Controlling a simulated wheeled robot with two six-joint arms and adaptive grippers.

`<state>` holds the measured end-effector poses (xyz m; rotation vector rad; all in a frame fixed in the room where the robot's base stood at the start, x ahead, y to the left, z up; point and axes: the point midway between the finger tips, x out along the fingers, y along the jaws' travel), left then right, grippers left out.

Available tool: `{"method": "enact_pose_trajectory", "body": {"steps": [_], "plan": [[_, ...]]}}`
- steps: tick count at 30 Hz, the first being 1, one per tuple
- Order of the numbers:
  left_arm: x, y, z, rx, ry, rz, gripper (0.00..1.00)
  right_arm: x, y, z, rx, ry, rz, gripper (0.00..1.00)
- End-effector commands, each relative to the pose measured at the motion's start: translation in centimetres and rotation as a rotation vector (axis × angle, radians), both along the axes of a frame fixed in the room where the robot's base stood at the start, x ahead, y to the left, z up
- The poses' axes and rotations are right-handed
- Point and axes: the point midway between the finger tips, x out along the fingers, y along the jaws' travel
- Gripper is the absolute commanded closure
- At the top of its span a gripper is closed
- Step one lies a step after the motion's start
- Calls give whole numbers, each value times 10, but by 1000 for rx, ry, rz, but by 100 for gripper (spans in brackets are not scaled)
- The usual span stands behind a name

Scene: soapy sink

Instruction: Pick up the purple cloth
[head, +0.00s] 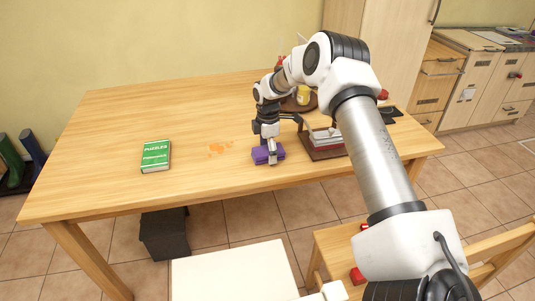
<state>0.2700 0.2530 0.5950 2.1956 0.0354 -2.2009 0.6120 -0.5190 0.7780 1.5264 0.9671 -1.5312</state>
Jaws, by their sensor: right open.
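The purple cloth (262,154) lies folded on the wooden table (115,143) near its front edge, right of the middle. My right gripper (271,157) is open and points down at the cloth. Its fingers overlap the cloth in the picture and hide part of it. I cannot tell whether they touch it. My left gripper is not in view.
A green book (156,156) lies farther left. A brown tray (327,152) with pale items stands close on the right. A yellow container (303,96) stands behind.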

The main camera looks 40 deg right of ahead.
Motion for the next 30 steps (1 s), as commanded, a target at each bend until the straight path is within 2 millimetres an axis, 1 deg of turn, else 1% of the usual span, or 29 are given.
{"method": "enact_pose_trajectory", "body": {"steps": [3, 5, 6, 8, 9, 18, 21, 26, 30], "plan": [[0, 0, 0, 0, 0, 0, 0, 0, 0, 1, 0, -1, 0, 8], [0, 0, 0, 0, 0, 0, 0, 0, 0, 1, 0, -1, 0, 30], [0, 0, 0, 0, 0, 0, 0, 0, 0, 1, 0, -1, 0, 44], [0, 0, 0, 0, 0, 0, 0, 0, 0, 1, 0, -1, 0, 65], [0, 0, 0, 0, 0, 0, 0, 0, 0, 1, 0, 0, 0, 67], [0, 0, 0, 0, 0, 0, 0, 0, 0, 0, 0, 1, 0, 67], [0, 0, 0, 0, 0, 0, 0, 0, 0, 3, 1, 0, 0, 67], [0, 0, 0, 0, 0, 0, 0, 1, 0, 18, 1, -3, 0, 67], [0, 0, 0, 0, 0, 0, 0, 1, 0, 39, 0, -3, 1, 67]]}}
